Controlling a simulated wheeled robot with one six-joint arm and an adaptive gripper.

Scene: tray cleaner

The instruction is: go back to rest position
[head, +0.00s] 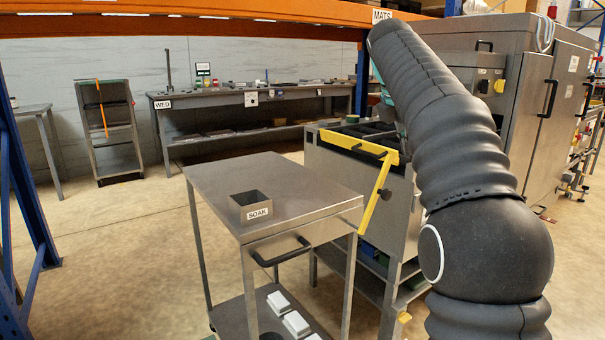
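My arm (455,140), in a dark ribbed sleeve, rises from the bottom right of the head view and leans up and left to a bend near the top. Its far side is hidden behind the sleeve. A small teal part (379,76) shows along the sleeve's left edge. Below it a little grey shows near the yellow-framed machine, perhaps part of my gripper. The fingers cannot be made out, nor whether they hold anything.
A steel cart (300,188) stands ahead, with a small open box marked SOAK (251,206) on top and white blocks (296,323) below. A machine with a yellow bar (358,147) stands close behind my arm. A workbench (230,98) lines the back wall. Floor at left is clear.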

